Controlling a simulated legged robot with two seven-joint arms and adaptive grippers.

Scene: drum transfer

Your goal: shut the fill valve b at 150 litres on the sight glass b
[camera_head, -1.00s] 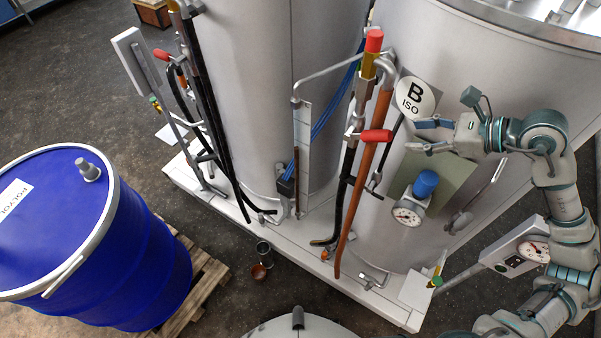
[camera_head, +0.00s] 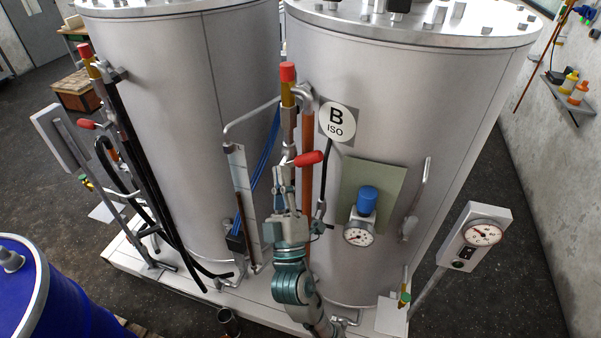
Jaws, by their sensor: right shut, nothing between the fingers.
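The fill valve b has a red lever handle (camera_head: 308,158) pointing to the right, on the pipework in front of the tank with the round B ISO sign (camera_head: 338,122). The sight glass b appears to be the pale upright strip (camera_head: 240,172) left of this pipework. A dark brown column shows in its lower part; its scale is too small to read. My right gripper (camera_head: 284,174) points up just below and left of the red handle. It is shut and empty; whether it touches the valve I cannot tell. My left gripper is not in view.
A blue-capped gauge (camera_head: 359,236) sits on tank B, right of my right arm. A control box with a dial (camera_head: 474,236) stands further right. Another tank (camera_head: 170,120) with hoses stands left. A blue drum (camera_head: 60,300) is at the lower left.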

